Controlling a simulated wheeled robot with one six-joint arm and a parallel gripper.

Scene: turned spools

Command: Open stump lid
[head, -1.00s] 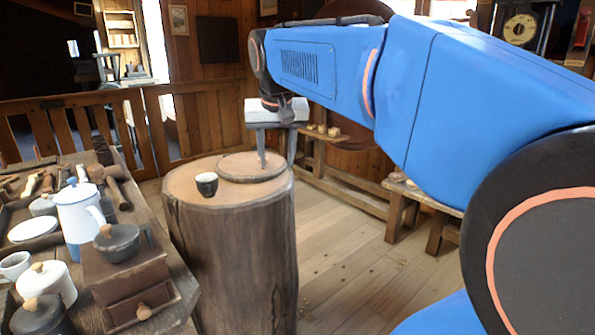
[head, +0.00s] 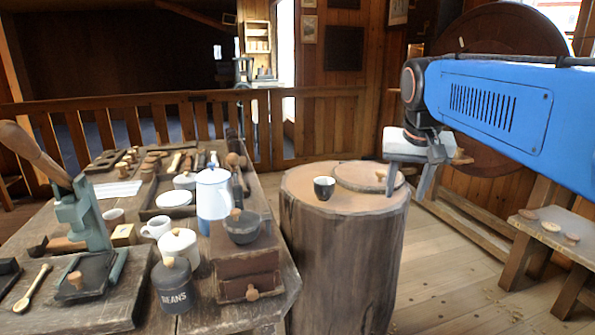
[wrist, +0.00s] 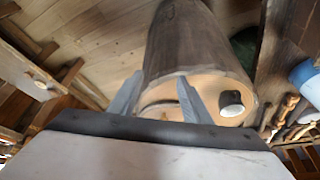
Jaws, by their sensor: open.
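The dark wooden stump (head: 345,260) stands upright on the floor, with a pale flat top. Its round wooden lid (head: 360,177) lies flat on the right part of that top, with a small knob near its right side. My gripper (head: 405,192) is open and empty at the right edge of the lid, its fingers pointing down. One finger overlaps the lid's edge in the picture; I cannot tell whether they touch. In the wrist view, the stump (wrist: 185,50) lies beyond my open gripper (wrist: 158,88), and the lid (wrist: 158,104) is partly hidden by the fingers.
A dark cup (head: 324,188) stands on the stump left of the lid. A crowded workbench (head: 210,290) is at left, with a white-and-blue pot (head: 213,195), a grinder (head: 245,255) and a beans jar (head: 173,285). A low bench (head: 555,235) stands at right.

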